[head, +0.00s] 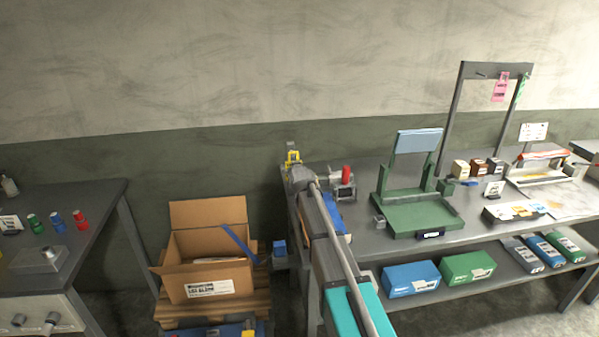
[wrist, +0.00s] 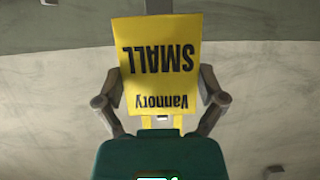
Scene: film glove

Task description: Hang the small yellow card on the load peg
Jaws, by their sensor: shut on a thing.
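My gripper (head: 292,161) is up at the left end of the right-hand bench in the head view. It is shut on the small yellow card (wrist: 160,58). The card fills the middle of the wrist view, and its print "SMALL" and "Vannory" reads upside down there. The card's yellow (head: 293,157) shows only as a small patch in the head view. A dark frame (head: 452,115) stands at the back right of the bench. A bare peg (head: 483,75) sticks out at the left of its top bar. A pink card (head: 500,88) and a green card (head: 520,86) hang to its right.
A green stand (head: 420,212) with a tilted blue-grey panel is on the bench between my gripper and the frame. A red cylinder (head: 346,174) stands near my arm. Small boxes (head: 460,169) and a sealer-like device (head: 545,170) sit near the frame. An open carton (head: 208,245) is at left.

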